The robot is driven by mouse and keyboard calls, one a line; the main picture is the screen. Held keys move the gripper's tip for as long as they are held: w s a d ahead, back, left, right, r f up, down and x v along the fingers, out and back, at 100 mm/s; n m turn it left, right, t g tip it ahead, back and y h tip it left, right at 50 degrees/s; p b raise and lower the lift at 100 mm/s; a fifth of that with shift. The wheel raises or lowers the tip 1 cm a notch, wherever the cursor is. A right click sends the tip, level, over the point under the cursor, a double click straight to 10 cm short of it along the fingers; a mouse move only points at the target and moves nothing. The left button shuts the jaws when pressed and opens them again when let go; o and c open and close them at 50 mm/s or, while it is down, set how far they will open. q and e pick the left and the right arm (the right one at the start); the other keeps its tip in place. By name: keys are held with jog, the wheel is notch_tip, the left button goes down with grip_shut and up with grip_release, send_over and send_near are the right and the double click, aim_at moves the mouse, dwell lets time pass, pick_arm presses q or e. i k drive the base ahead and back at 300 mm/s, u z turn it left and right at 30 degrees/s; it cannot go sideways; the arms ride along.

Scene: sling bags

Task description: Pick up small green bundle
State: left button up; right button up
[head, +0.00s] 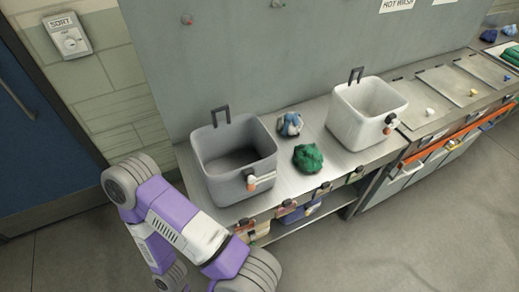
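A small green bundle (308,158) lies on the metal counter (290,180), between the grey bin and the white bin. A blue and white bundle (290,124) lies just behind it, apart from it. A purple and white arm of mine reaches in at the lower left, in front of the grey bin. Its gripper is outside the picture. My other gripper is not in view either. Nothing touches the green bundle except the counter under it.
The open grey bin (268,140) stands left of the bundles and the open white bin (345,125) right of them. Tags and clips hang along the counter's front edge. A wall panel (290,50) rises behind. Further bundles, one green (511,56), lie far right.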

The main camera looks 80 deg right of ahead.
aim_at(309, 158)
jog(key=u, duration=0.2)
jog(key=k, duration=1.2)
jog(key=z, duration=1.3)
